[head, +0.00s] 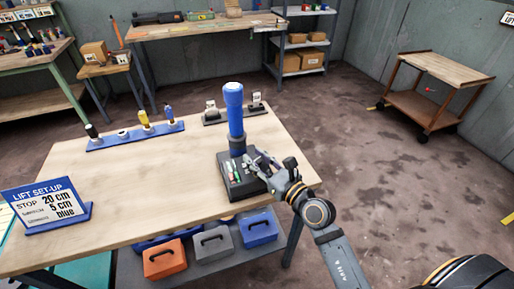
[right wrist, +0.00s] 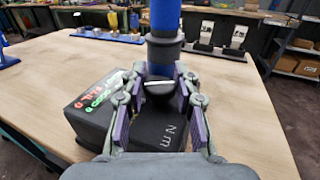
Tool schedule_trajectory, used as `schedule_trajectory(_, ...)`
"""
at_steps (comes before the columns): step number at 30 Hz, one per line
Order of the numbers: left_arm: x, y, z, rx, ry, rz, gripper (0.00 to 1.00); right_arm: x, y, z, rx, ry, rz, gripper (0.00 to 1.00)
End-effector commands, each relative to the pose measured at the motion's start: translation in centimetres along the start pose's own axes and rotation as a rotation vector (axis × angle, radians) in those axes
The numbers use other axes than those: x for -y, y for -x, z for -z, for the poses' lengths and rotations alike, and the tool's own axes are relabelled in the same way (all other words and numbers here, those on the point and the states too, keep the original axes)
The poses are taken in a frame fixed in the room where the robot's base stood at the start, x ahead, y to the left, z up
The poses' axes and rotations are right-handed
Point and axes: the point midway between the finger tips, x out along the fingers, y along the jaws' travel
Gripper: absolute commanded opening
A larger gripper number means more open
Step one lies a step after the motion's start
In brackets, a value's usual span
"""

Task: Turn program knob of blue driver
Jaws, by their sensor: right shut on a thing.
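The blue driver (head: 235,108) stands upright on a black base box (head: 232,188) near the right end of the wooden table. In the right wrist view, the driver (right wrist: 165,17) rises behind a dark round knob with a white line (right wrist: 158,87). The black box (right wrist: 90,120) shows red and green marks and the letters "N m". My right gripper (head: 259,163) reaches in from the right, beside the driver. In the right wrist view, its fingers (right wrist: 161,92) are shut on the knob, one on each side. My left gripper is out of view.
A blue rack (head: 135,138) with several tools lies at the table's back left. A holder (head: 232,114) with two grey-white items stands behind the driver. A "LIFT SET-UP" sign (head: 46,203) is at the left. Coloured boxes (head: 164,259) sit on the shelf below. The table's middle is clear.

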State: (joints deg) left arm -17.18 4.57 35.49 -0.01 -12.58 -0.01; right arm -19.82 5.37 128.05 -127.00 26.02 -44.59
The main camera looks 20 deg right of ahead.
Motion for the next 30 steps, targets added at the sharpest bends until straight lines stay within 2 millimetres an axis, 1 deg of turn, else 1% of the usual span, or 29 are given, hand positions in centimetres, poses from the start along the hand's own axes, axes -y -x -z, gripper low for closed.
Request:
schedule_trajectory(1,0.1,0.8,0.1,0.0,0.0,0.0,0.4,-0.1,0.0,-0.4,0.0,-0.007,0.027,0.0)
schedule_trajectory(7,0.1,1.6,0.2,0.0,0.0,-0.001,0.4,0.0,0.0,-0.2,0.001,-0.004,0.103,0.0)
schedule_trajectory(13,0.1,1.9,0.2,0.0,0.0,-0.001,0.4,0.0,0.0,0.0,0.001,0.0,0.136,0.0)
schedule_trajectory(25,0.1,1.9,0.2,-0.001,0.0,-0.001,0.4,0.0,0.0,0.1,0.001,0.001,0.14,0.0)
schedule_trajectory(26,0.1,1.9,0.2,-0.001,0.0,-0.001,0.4,0.0,0.0,0.1,0.001,0.001,0.14,0.34)
schedule_trajectory(27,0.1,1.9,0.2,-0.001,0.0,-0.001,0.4,0.0,0.0,0.1,0.001,0.001,0.14,0.39)
schedule_trajectory(30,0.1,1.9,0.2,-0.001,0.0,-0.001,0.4,0.0,0.0,0.1,0.001,0.001,0.139,0.51)
